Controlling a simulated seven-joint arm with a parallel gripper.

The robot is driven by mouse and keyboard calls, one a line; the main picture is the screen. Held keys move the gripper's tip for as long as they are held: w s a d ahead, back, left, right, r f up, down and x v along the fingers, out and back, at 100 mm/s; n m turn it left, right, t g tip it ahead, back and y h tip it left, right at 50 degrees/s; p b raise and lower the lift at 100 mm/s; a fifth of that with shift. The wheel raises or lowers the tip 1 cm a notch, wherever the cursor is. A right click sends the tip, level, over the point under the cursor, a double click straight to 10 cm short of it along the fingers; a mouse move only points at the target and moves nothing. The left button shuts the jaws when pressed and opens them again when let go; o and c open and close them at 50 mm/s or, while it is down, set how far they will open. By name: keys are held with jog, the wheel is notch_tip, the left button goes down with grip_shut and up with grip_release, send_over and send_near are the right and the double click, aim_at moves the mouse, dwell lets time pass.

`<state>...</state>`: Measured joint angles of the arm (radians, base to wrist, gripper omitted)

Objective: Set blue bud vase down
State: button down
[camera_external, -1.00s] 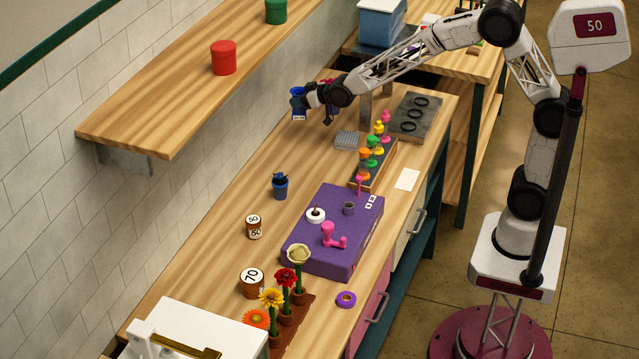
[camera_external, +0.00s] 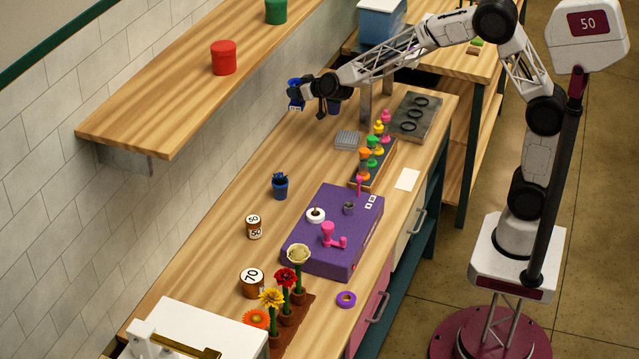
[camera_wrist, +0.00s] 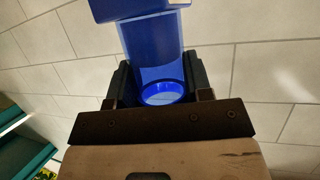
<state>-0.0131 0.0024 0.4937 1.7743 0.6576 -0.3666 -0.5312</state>
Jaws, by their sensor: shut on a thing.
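My gripper (camera_external: 312,94) is at the far end of the counter by the tiled wall, held above the wood. It is shut on the blue bud vase (camera_external: 296,95), which shows as a blue shape with a pale patch at the gripper's left side. In the wrist view the vase (camera_wrist: 152,48) is a glossy blue tube between the two dark fingers (camera_wrist: 160,85), with a bright round end near the palm.
A small blue pot with a dark plant (camera_external: 280,189) stands mid-counter. A purple box (camera_external: 340,253), a rack of colourful pegs (camera_external: 371,178) and a grey grid block (camera_external: 347,140) stand nearby. A wooden shelf (camera_external: 165,105) overhangs at left.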

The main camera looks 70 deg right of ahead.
jog(key=shift+w+d+r+m+h, duration=0.15)
jog(key=shift+d+r+m+h, duration=0.05)
jog(key=shift+d+m+h, duration=0.6)
jog(key=s+d+f+m+g+h, duration=0.5)
jog(key=s+d+m+g+h, duration=0.1)
jog(key=d+m+g+h, duration=0.1)
jog(key=shift+s+d+m+g+h, duration=0.35)
jog(key=shift+d+m+g, duration=0.2)
jog(key=shift+m, duration=0.65)
jog(key=shift+f, duration=0.25)
jog(key=shift+f, duration=3.15)
jog(key=shift+f+t, duration=0.25)
jog(key=shift+f, duration=0.25)
